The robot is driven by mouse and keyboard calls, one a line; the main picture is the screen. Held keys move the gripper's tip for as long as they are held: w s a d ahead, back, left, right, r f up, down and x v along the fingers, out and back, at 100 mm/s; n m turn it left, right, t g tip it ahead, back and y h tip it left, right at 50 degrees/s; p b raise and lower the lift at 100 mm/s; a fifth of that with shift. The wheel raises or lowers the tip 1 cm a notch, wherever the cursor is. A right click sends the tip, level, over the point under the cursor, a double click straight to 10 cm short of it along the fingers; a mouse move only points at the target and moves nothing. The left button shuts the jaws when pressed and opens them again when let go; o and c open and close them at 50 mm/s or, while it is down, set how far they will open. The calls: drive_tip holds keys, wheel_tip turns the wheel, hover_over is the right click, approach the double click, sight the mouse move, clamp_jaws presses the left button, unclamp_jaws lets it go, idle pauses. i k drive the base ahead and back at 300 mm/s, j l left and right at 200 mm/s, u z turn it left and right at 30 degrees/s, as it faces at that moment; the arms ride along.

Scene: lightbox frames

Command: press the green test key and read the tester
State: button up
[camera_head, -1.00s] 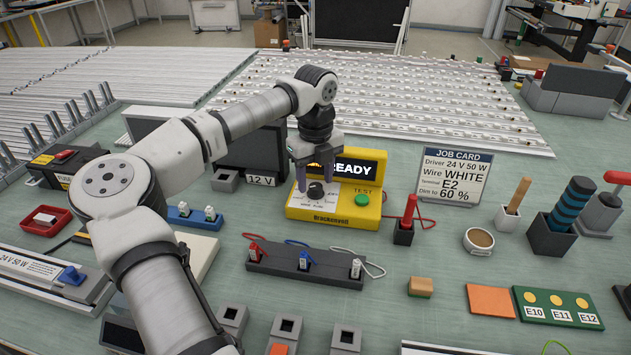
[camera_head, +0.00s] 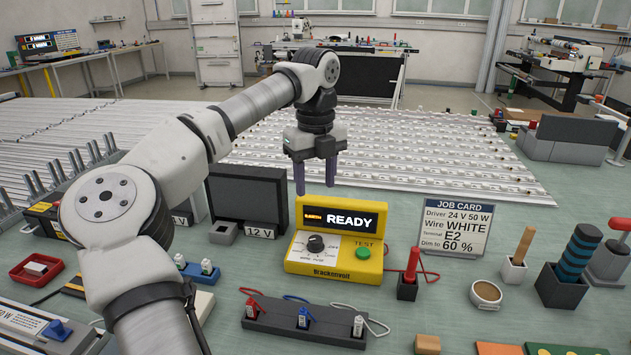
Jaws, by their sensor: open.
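The yellow tester (camera_head: 334,267) stands on the green bench in the middle of the view. Its dark display (camera_head: 345,220) reads READY, with a small orange label to the left that seems to say EARTH. The green test key (camera_head: 362,253) is on its front panel at the right, under the word TEST. A black rotary knob (camera_head: 316,243) sits left of the key. My gripper (camera_head: 314,188) is open and empty, pointing down above and behind the tester's left part. It is clear of the key and the knob.
A job card (camera_head: 453,229) stands right of the tester. A red probe (camera_head: 411,266) stands in a black holder beside the tester's right side. A black terminal block (camera_head: 304,322) with wires lies in front. A dark panel (camera_head: 248,195) stands behind left, near a 12 V label (camera_head: 261,232).

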sight(362, 252)
drive_tip(key=k, duration=1)
